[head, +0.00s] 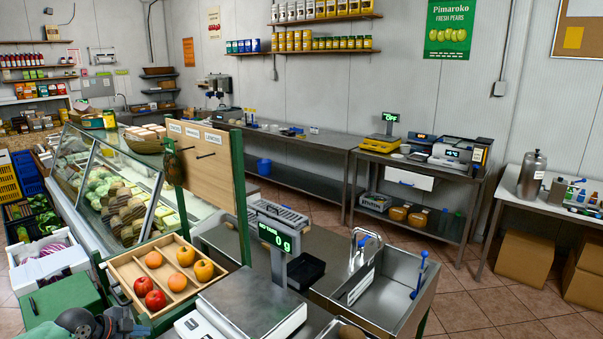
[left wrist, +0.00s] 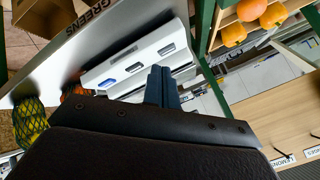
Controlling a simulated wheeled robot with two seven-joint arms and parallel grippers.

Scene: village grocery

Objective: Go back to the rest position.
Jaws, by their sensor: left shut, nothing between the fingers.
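My left gripper (head: 118,322) shows at the bottom left of the head view, with part of my arm. It is low beside the wooden fruit tray (head: 128,267) and the green box top (head: 60,303). In the left wrist view its two dark fingers (left wrist: 161,82) are together with nothing between them. Behind them is a white slotted object (left wrist: 130,66). My right gripper is in neither view.
A scale (head: 240,310) stands right of the fruit tray, and a steel sink (head: 385,290) lies further right. The glass display case (head: 82,190) is behind the tray. A mesh bag of fruit (left wrist: 30,122) is left in the wrist view.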

